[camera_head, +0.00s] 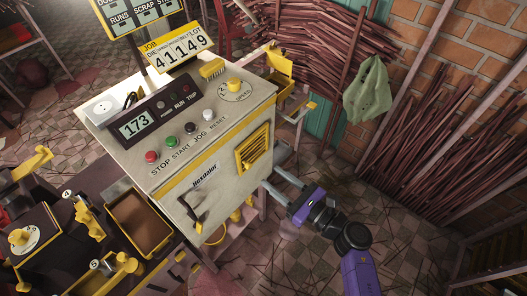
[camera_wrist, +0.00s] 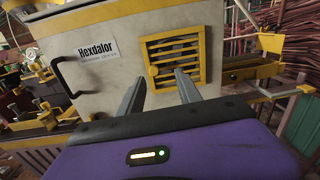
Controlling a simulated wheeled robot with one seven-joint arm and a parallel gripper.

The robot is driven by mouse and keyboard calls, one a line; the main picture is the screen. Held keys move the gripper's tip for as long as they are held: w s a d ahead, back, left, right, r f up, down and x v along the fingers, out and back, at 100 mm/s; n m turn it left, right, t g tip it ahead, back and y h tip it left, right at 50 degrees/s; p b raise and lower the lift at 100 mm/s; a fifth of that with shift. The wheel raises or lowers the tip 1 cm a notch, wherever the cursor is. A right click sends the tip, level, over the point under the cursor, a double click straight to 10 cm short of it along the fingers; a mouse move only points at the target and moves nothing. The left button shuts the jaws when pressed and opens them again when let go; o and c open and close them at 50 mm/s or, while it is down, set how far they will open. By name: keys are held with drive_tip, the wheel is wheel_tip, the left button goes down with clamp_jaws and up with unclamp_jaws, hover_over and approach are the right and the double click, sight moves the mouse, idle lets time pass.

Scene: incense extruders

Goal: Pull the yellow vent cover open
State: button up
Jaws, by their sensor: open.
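The yellow vent cover (camera_head: 253,147) is a slatted, framed panel on the front right of the cream machine cabinet (camera_head: 175,165). It also shows in the wrist view (camera_wrist: 174,58), upright and looking closed against the cabinet face. My gripper (camera_head: 270,168) is open and empty, in front of and a little below the vent cover. In the wrist view its two grey fingers (camera_wrist: 160,88) point up toward the vent's lower part, one to the left of it and one over its lower right area. I cannot tell whether a fingertip touches the cover.
A black handle (camera_wrist: 70,78) and a Hexdalor label (camera_wrist: 96,62) are left of the vent. Colored buttons and a yellow speed knob (camera_head: 235,85) are on top. A yellow-edged ledge (camera_wrist: 250,72) juts out at right. Stick bundles (camera_head: 440,130) lean on the wall; the floor at lower right is open.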

sight(250, 167)
drive_tip(key=shift+w+a+f+n+g+p, duration=0.15)
drive_tip(key=shift+w+a+n+p, duration=0.15)
drive_tip(key=shift+w+a+n, duration=0.6)
drive_tip(key=shift+w+a+n+g+p, duration=0.1)
drive_tip(key=shift+w+a+g+p, duration=0.25)
drive_tip(key=shift+a, duration=1)
drive_tip(key=shift+w+a+f+n+p, duration=0.1)
drive_tip(key=shift+w+a+n+p, duration=0.1)
drive_tip(key=shift+w+a+n, duration=0.7)
drive_tip(key=shift+s+a+m, duration=0.15)
drive_tip(key=shift+a+m, duration=0.1)
drive_tip(key=shift+m, duration=0.15)
clamp_jaws()
